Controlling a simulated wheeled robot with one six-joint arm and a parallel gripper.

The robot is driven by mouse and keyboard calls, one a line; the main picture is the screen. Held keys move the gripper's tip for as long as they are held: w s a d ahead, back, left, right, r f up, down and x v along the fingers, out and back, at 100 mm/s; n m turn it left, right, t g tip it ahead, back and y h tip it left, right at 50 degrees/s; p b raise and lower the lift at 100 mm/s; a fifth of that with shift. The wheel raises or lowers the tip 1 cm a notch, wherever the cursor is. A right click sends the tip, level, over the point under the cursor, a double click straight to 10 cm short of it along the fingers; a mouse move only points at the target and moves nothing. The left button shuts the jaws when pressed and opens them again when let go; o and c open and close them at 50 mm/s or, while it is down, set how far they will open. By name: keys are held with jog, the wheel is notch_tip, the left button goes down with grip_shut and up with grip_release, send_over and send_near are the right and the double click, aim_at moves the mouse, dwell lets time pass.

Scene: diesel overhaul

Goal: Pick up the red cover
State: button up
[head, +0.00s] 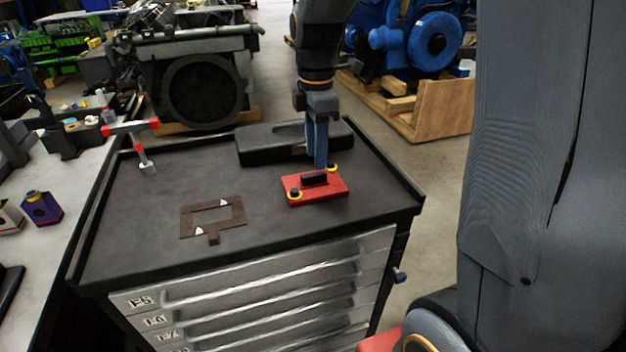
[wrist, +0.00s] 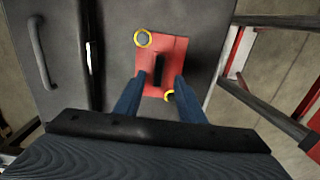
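The red cover (head: 330,190) lies flat on the black top of the tool cabinet, right of its middle. It is a red plate with a black raised handle (head: 314,179) and two yellow-ringed holes at opposite corners. In the wrist view the red cover (wrist: 174,50) is below my gripper, with the handle (wrist: 158,69) between the fingers. My gripper (wrist: 160,80) is open, its two blue fingers apart on either side of the handle. In the head view my gripper (head: 319,165) is right above the cover. Contact with the handle cannot be told.
A brown gasket-like frame (head: 185,222) with white marks lies on the cabinet top (head: 130,230) to the left. A dark case (head: 262,146) lies behind the cover. A red and grey tool (head: 130,128) stands at the left edge. Raised rims edge the cabinet top.

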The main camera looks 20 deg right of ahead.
aim_at(314, 174)
jog(key=shift+a+f+p, duration=0.25)
jog(key=shift+f+p, duration=0.05)
jog(key=shift+f, duration=0.45)
jog(key=shift+w+f+p, duration=0.1)
jog(key=shift+f+p, duration=0.8)
jog(key=shift+f, duration=1.3)
jog(key=shift+c, duration=0.2)
grip_shut()
